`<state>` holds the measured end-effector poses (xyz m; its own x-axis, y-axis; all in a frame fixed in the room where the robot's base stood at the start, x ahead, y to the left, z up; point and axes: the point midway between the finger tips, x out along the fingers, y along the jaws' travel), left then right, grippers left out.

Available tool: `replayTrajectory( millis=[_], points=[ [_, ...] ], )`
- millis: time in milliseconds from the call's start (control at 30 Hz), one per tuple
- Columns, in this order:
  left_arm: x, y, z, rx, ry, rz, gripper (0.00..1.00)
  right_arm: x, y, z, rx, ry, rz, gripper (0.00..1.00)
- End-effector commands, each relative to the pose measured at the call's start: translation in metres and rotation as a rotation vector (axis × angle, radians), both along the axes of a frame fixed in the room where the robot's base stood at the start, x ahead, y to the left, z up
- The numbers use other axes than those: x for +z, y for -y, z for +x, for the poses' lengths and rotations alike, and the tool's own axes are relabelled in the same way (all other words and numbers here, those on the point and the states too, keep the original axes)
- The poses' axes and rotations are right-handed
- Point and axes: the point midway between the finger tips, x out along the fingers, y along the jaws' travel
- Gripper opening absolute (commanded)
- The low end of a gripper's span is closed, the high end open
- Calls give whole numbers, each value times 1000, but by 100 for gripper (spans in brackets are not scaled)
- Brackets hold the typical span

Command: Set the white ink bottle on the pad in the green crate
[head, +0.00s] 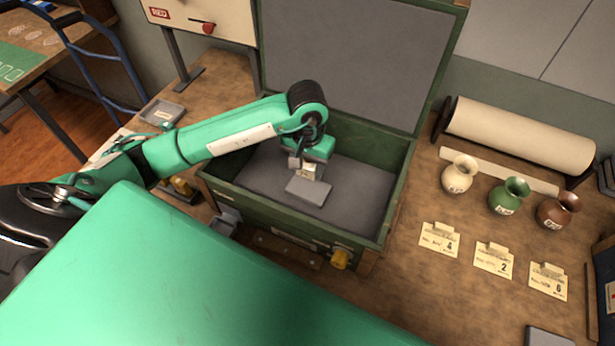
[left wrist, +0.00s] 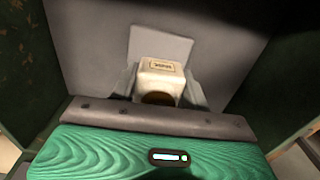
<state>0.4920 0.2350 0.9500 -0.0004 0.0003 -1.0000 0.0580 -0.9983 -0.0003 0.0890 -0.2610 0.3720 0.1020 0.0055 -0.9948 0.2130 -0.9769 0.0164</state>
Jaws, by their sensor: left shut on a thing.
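The white ink bottle (left wrist: 161,75) shows in the left wrist view between my left gripper's fingers (left wrist: 163,88), with a label on its pale side. In the head view my left gripper (head: 309,163) points down inside the green crate (head: 293,216), shut on the bottle (head: 309,172), which is mostly hidden. The light grey pad (head: 308,191) lies on the crate's darker grey floor, just in front of the bottle in the head view. It also shows beyond the bottle in the left wrist view (left wrist: 160,43). I cannot tell whether the bottle touches the pad. My right gripper is not in view.
The crate's lid (head: 352,62) stands open at the back. Right of the crate are a cream vase (head: 458,177), a green vase (head: 507,198), a brown vase (head: 556,211), several cards and a paper roll (head: 520,133). The crate floor around the pad is clear.

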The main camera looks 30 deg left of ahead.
Motion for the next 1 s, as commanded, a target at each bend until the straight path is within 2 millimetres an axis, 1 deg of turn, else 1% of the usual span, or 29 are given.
replayTrajectory(
  millis=[33, 100, 200, 367, 500, 600, 833, 967, 1000],
  points=[
    [-8, 0, -1, 0, -5, -1, 23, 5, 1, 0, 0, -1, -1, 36],
    [-18, 1, -1, 0, -3, -1, 23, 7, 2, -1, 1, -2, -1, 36],
    [-28, 0, 0, 0, -1, -1, 23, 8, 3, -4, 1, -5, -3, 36],
    [-38, 0, -1, 1, -1, 0, 23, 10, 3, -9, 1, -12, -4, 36],
    [-57, 1, -1, 2, -4, -2, 23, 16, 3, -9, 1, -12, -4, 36],
    [-67, 0, 0, 0, -1, 0, 23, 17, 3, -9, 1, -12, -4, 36],
    [-69, 0, 0, -1, 1, 0, 23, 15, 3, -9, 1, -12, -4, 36],
    [-73, 0, 0, -1, 2, 0, 23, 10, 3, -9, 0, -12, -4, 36],
    [-72, 0, 0, -1, 2, 0, 51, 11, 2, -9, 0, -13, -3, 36]
  ],
)
